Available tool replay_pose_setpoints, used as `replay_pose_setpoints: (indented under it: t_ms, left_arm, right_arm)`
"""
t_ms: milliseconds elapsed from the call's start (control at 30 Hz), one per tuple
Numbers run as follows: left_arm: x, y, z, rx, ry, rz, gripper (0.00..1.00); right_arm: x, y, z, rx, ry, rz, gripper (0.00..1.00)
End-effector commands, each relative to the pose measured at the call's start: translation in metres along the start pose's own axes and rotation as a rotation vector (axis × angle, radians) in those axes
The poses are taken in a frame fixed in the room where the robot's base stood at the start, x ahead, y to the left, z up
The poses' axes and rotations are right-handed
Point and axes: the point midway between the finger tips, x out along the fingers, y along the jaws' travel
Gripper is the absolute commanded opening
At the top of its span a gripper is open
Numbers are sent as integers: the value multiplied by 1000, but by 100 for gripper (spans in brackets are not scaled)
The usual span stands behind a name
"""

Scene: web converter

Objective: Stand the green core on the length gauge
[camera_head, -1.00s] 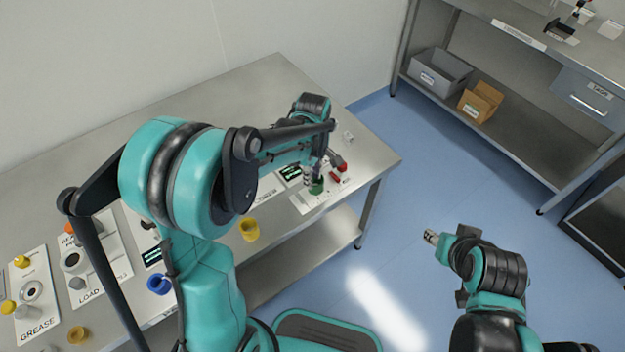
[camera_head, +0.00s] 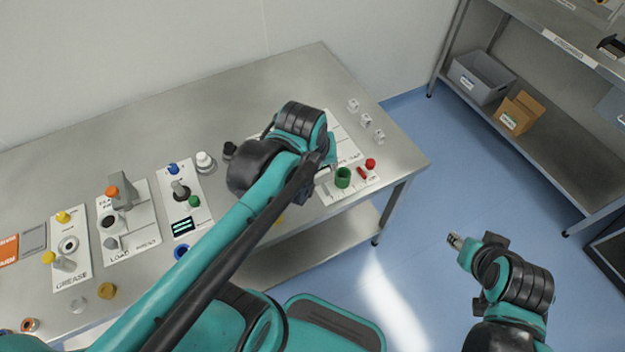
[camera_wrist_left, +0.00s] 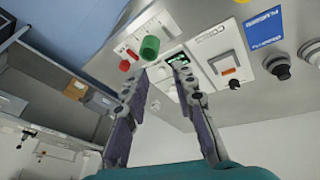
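The green core (camera_head: 343,177) is a short hollow cylinder standing upright on the white panel of the length gauge (camera_head: 333,198), near a small red slider (camera_head: 362,174) and a red knob (camera_head: 370,164). In the left wrist view the green core (camera_wrist_left: 150,47) is on the gauge panel (camera_wrist_left: 122,43), beyond my fingertips. My left gripper (camera_wrist_left: 160,66) is open and empty, with its fingers apart from the core. In the head view my left arm hides part of the panel. My right gripper (camera_head: 454,241) hangs over the floor, away from the table; its fingers are too small to judge.
Several small clear pieces (camera_head: 366,120) lie at the back right. A shelf with a grey bin (camera_head: 482,77) stands beyond.

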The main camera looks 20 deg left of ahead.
Motion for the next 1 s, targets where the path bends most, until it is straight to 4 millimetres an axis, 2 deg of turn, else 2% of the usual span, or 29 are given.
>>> replay_pose_setpoints:
  t_ms: [33, 100, 333, 1000]
  left_arm:
    - [-5, -8, 11, 83, 38, 16, 26]
    - [-9, -14, 22, 202, 93, 34, 26]
    - [-12, -27, 40, 438, 208, 47, 26]
    - [-12, -28, 41, 469, 221, 47, 26]
  right_arm:
    - [0, 0, 0, 0, 0, 0, 40]
    - [0, 0, 0, 0, 0, 0, 40]
    - [0, 0, 0, 0, 0, 0, 40]
    - [0, 0, 0, 0, 0, 0, 40]
